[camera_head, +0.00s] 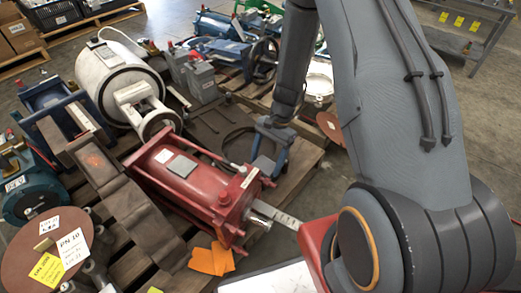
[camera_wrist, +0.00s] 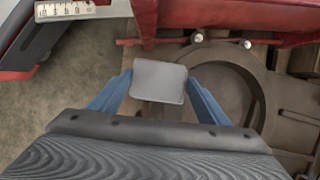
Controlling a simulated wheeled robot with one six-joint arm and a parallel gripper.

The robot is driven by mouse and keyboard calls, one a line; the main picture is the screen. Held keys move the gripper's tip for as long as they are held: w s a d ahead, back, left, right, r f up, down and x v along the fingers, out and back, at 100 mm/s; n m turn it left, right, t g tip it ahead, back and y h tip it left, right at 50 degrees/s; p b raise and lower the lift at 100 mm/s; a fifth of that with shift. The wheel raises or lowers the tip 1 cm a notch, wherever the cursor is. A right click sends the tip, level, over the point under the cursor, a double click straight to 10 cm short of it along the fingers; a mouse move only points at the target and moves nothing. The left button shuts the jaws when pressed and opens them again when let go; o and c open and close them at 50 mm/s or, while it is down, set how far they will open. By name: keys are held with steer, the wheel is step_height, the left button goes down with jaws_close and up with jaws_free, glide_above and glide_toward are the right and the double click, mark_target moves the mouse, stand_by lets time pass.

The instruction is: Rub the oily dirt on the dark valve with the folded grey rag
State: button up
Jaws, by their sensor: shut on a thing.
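My gripper (camera_head: 272,150) has blue fingers and is shut on the folded grey rag (camera_head: 263,166). In the wrist view, the rag (camera_wrist: 158,80) is a small grey pad between the fingertips of my gripper (camera_wrist: 157,88). The dark valve (camera_head: 236,137), with a wide round ring, lies on the pallet behind the red cylinder. In the wrist view the valve (camera_wrist: 258,95) lies below and to the right of the rag, partly covered by my gripper. I cannot tell whether the rag touches it. I cannot make out the oily dirt.
A red cylinder (camera_head: 190,180) lies close in front of my gripper. A white motor (camera_head: 115,80) and brown cast blocks (camera_head: 105,185) stand to the left.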

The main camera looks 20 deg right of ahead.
steer(key=shift+s+a+r, duration=0.1)
steer(key=shift+s+a, duration=0.25)
steer(key=shift+a, duration=0.3)
steer(key=shift+s+a+r+p, duration=0.15)
steer(key=shift+a+r+p, duration=0.1)
steer(key=shift+r+p, duration=0.3)
steer(key=shift+s+a+r+p, duration=0.1)
steer(key=shift+a+r+p, duration=0.1)
steer(key=shift+r+p, duration=0.35)
step_height(320, 180, up, 6)
steer(key=p, duration=0.5)
steer(key=shift+f, duration=0.15)
